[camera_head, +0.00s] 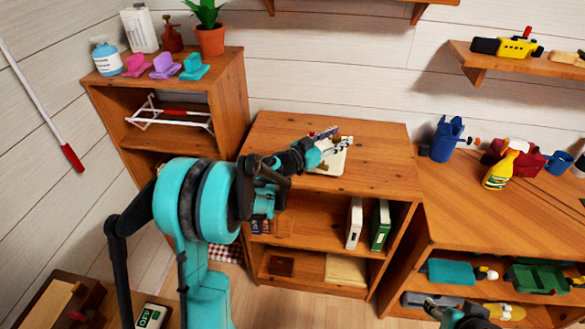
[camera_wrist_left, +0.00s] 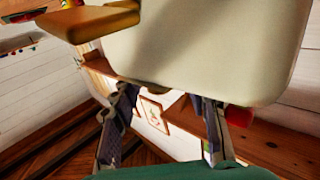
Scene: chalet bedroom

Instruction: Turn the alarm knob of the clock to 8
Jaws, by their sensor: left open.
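The clock (camera_head: 331,163) is a cream-coloured body on top of the middle wooden cabinet, partly hidden by my left gripper. My left gripper (camera_head: 325,141) reaches over the cabinet top, right at the clock. In the left wrist view the cream body (camera_wrist_left: 205,45) fills the upper part. A golden-brown part (camera_wrist_left: 95,22) shows at its upper left and a red part (camera_wrist_left: 240,116) below its right corner. The left fingers (camera_wrist_left: 163,95) are spread apart beneath the body, with nothing clearly between them. The dial and its numbers cannot be read. My right gripper (camera_head: 458,318) is low at the bottom edge.
The middle cabinet (camera_head: 270,140) has free top space around the clock. A taller shelf (camera_head: 225,78) with a potted plant (camera_head: 209,35) stands left. A desk (camera_head: 500,215) with a blue watering can (camera_head: 446,138) and yellow spray bottle (camera_head: 500,168) stands right. A wall shelf (camera_head: 480,58) hangs above.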

